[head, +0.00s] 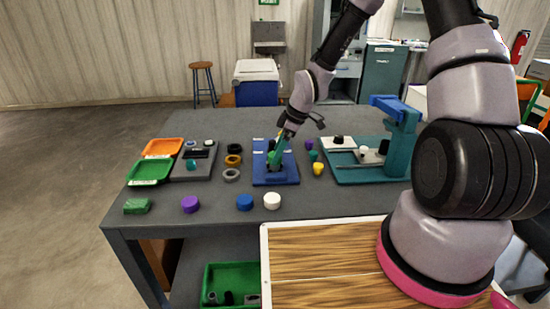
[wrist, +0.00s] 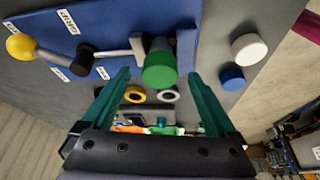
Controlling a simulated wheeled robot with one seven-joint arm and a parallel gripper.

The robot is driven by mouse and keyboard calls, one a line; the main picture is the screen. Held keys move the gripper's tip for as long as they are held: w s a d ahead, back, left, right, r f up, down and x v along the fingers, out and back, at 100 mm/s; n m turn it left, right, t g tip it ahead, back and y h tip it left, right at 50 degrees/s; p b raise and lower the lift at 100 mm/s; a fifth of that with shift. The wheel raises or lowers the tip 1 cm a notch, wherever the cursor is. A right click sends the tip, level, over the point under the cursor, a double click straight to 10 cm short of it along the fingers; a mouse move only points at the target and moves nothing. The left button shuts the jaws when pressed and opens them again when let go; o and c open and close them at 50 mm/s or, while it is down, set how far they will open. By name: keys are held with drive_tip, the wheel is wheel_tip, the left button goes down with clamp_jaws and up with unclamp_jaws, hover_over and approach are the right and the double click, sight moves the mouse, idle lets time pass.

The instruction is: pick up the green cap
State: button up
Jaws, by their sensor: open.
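The green cap (wrist: 159,70) shows in the wrist view as a round, bright green end on a dark post at the blue fixture (wrist: 110,22). In the head view a little of the green cap (head: 271,156) shows beside my fingers, above the blue fixture (head: 275,181). My gripper (head: 277,162) points down over this fixture. In the wrist view my gripper (wrist: 158,76) has its two teal fingers wide apart, one on each side of the cap in the picture, with nothing held. I cannot tell whether the cap lies between the fingertips or beyond them.
A metal lever with a yellow knob (wrist: 20,46) is beside the cap. White (head: 272,200), blue (head: 244,202) and purple (head: 190,204) pieces and a green block (head: 137,206) lie along the front. A teal press (head: 400,140) stands at right. The front-right table top is clear.

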drive_tip(key=shift+a+f, duration=0.2)
drive_tip(key=shift+f, duration=0.25)
drive_tip(key=c, duration=1.4)
drive_tip(key=shift+w+r, duration=0.1)
drive_tip(key=shift+r, duration=0.05)
drive_tip(key=shift+r, duration=7.15)
